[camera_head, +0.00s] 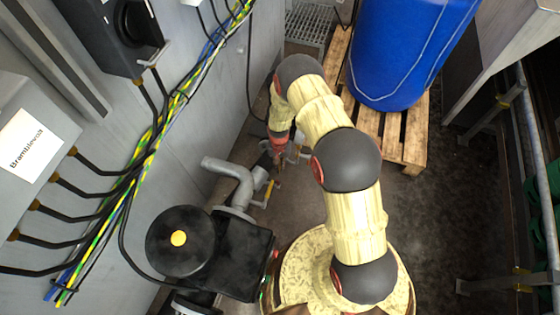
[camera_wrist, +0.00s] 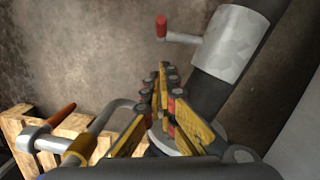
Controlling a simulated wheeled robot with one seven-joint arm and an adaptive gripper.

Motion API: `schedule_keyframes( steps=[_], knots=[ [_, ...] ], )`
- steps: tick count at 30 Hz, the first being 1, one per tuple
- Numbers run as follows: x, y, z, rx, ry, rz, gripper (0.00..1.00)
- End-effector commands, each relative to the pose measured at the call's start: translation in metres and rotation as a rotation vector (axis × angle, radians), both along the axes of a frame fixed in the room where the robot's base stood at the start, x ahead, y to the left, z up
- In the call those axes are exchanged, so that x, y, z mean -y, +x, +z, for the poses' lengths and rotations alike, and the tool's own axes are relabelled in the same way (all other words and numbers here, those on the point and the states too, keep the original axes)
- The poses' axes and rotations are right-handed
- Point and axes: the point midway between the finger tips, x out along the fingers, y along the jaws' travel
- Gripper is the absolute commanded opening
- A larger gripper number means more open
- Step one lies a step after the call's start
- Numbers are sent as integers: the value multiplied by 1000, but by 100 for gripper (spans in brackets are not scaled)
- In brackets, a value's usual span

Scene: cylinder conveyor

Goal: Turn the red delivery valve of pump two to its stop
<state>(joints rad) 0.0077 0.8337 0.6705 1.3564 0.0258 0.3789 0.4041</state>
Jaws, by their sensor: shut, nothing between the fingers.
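In the wrist view a short lever with a red tip (camera_wrist: 162,27) sticks out leftward from a silver sleeve (camera_wrist: 232,45) on a dark pipe. It appears to be the red valve handle, but no pump label is legible. My gripper (camera_wrist: 167,78) is shut and empty, its fingertips below the red tip in the picture and apart from it. In the head view my gripper (camera_head: 279,161) is small and partly hidden, close to the right of the grey pipework (camera_head: 240,180). I cannot make out the red tip there.
An orange-handled lever (camera_wrist: 55,115) and a yellow collar (camera_wrist: 78,150) sit on pipes at the wrist view's left. A black pump motor (camera_head: 180,240) stands near the wall. A blue drum (camera_head: 405,50) stands on a wooden pallet (camera_head: 415,130).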

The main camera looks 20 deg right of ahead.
Motion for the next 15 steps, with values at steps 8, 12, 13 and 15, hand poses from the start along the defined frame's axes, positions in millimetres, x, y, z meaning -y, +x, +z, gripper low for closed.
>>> schedule_keyframes(
  steps=[8,12,13,15],
  knots=[
    [-11,-22,-2,3,0,1,0],
    [-12,-24,-2,3,0,0,0],
    [-12,-24,-2,3,0,0,0],
    [-12,-24,-1,3,0,0,0]
  ],
)
